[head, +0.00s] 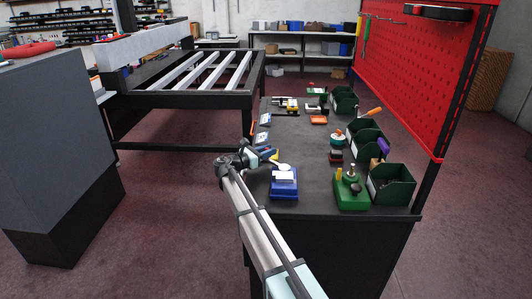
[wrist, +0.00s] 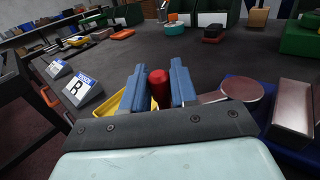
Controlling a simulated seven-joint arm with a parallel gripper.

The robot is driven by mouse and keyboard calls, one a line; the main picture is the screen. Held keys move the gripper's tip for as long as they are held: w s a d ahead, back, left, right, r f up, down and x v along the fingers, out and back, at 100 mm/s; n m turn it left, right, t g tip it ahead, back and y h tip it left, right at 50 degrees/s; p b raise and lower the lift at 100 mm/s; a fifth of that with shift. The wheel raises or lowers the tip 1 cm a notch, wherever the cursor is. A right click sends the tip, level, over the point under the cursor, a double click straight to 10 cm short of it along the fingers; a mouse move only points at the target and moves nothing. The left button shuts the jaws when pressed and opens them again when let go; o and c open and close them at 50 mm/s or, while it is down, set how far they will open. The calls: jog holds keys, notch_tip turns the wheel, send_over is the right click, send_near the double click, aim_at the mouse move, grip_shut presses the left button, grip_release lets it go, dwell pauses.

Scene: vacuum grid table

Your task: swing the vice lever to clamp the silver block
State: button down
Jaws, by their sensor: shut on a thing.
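The blue vice (head: 284,189) stands at the near end of the dark workbench; part of it shows at the right of the wrist view. The silver block (wrist: 294,108) sits on the vice and also shows in the head view (head: 283,176). A round metal disc (wrist: 243,88) lies beside the block, and the vice lever (wrist: 211,97) runs from it to the left toward my fingers. My gripper (head: 268,153) is left of and just beyond the vice. Its blue fingers are shut on the lever's red knob (wrist: 159,88). The gap between block and disc is hard to judge.
A green fixture (head: 351,190) stands right of the vice, with green bins (head: 392,187) along the right edge below the red pegboard (head: 415,70). A yellow object (wrist: 132,97) shows behind my fingers. Labelled stands (wrist: 82,89) line the left edge. The bench middle is mostly clear.

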jog(key=shift+w, duration=0.1)
jog(key=c, duration=1)
grip_release()
jog(key=shift+c, duration=0.2)
jog(key=v, duration=1.4)
